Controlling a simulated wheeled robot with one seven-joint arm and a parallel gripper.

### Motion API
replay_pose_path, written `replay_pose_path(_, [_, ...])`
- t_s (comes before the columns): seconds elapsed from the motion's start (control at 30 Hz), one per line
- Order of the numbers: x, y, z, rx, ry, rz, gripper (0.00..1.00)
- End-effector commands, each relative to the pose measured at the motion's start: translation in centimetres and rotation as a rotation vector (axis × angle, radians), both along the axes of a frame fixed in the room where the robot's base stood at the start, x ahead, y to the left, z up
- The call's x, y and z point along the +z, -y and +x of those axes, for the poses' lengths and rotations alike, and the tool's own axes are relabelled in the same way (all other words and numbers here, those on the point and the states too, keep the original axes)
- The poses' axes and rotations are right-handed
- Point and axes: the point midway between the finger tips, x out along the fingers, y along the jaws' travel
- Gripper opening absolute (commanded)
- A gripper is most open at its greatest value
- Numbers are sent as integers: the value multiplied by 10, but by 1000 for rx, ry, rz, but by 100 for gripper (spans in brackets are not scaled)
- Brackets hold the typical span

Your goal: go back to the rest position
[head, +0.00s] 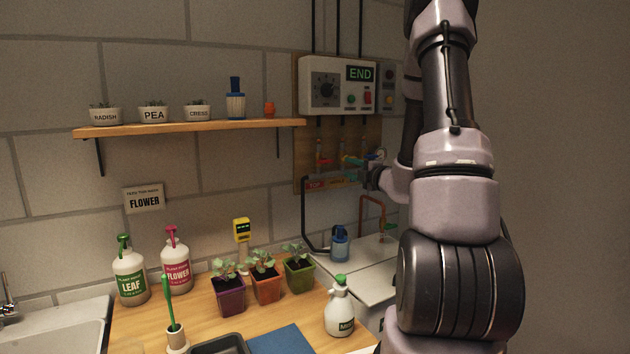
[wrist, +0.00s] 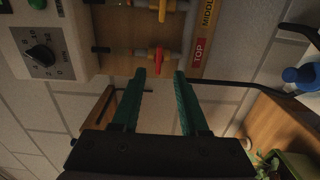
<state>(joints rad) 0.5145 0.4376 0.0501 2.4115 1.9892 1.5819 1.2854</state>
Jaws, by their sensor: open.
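My gripper (wrist: 160,74) is open in the wrist view, with two green fingers apart and nothing between them. An orange-red valve handle (wrist: 158,60) on a pipe lies just beyond the fingertips, by a red "TOP" label (wrist: 199,52). Contact with it cannot be told. A second, yellow-and-red handle (wrist: 163,8) is cut by the upper edge, near the "MIDDLE" label (wrist: 209,13). In the head view, my arm rises on the right and reaches back to the valve board (head: 295,150), hiding part of it.
A control box (head: 338,85) reading "END" hangs above the valves. A wooden shelf (head: 190,128) with pots is on the left. Three potted seedlings (head: 267,288), a white spray bottle (head: 340,308) and two feed bottles (head: 130,280) stand on the worktop. A blue bottle (head: 339,245) stands below the valves.

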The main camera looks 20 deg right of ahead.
Motion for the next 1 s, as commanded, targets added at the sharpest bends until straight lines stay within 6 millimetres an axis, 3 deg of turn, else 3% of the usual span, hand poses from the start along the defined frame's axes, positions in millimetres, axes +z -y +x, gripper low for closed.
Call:
replay_pose_path(0.17, [7, -11, -1, 35, 9, -39, 44])
replay_pose_path(0.27, [27, -44, -7, 148, 41, -166, 44])
replay_pose_path(0.33, [46, -82, -20, 278, 86, -325, 44])
replay_pose_path(0.5, [82, -181, -85, 669, 291, -877, 44])
replay_pose_path(0.63, [89, -226, -148, 937, 509, -1325, 44])
replay_pose_path(0.77, [88, -240, -206, 1167, 770, -1783, 44])
replay_pose_path(0.9, [87, -228, -255, 1372, 1086, -2280, 44])
replay_pose_path(0.97, [89, -217, -270, 1445, 1222, -2485, 44])
replay_pose_path(1.0, [92, -209, -278, -1363, -1198, 2395, 44])
